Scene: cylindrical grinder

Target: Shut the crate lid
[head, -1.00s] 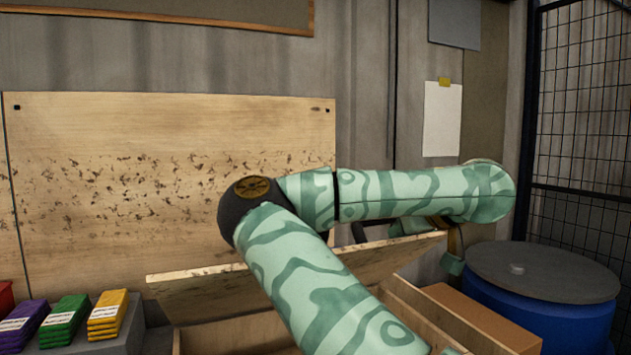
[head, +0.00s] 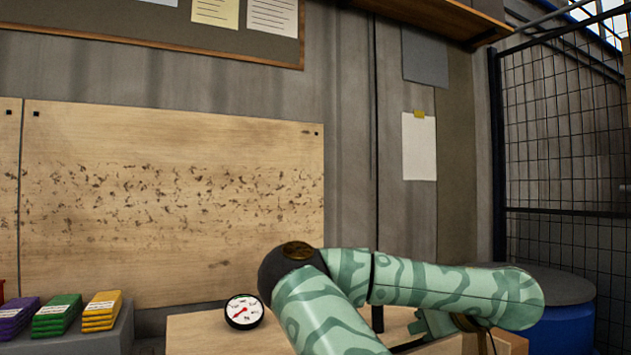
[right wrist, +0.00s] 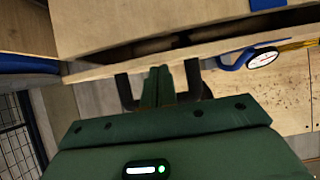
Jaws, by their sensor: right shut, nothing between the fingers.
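The crate lid (head: 205,330) is a pale wooden panel at the bottom of the head view, now low and close to flat. My right arm covers part of it, and the frame cuts off its front. In the right wrist view a broad wooden panel (right wrist: 180,18), seemingly the lid, fills the top, with a dark gap along its edge. I cannot tell if the lid is fully down. My right gripper (right wrist: 158,90) is shut and empty, close to that edge; contact is unclear. My left gripper is not in view.
A round dial gauge (head: 243,311) stands by the lid's left end. Stacked coloured packs (head: 58,314) sit on a grey block at left. A blue drum (head: 565,328) stands at right, before a mesh fence (head: 560,140). A spotted board (head: 170,200) is behind.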

